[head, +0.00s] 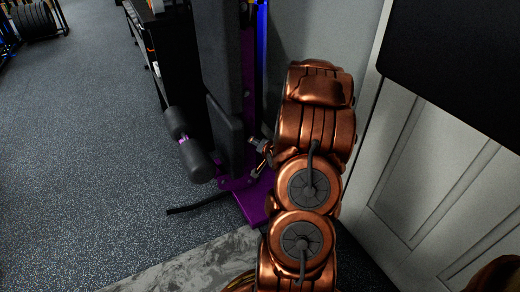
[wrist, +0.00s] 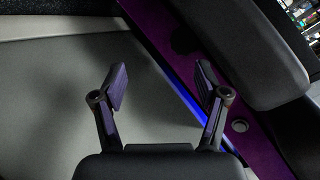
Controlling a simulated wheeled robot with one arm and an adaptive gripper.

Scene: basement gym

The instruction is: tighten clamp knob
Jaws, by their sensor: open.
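My gripper (wrist: 162,82) is open in the wrist view, its two fingers apart with nothing between them. In the head view my gripper (head: 260,152) is small and partly hidden by my copper arm, close to the right side of the gym machine's upright. The machine has a purple frame (wrist: 160,36) and black pads (wrist: 240,45). A small round grey fitting (wrist: 239,126) sits on the purple frame, right of the right finger. I cannot tell whether it is the clamp knob. No other clear clamp knob shows in either view.
The machine's tall black backrest (head: 222,75) and roller pads (head: 196,158) stand left of my gripper. A grey wall (head: 330,30) and a white panelled door (head: 420,175) are at the right. Speckled floor (head: 90,140) lies open at the left.

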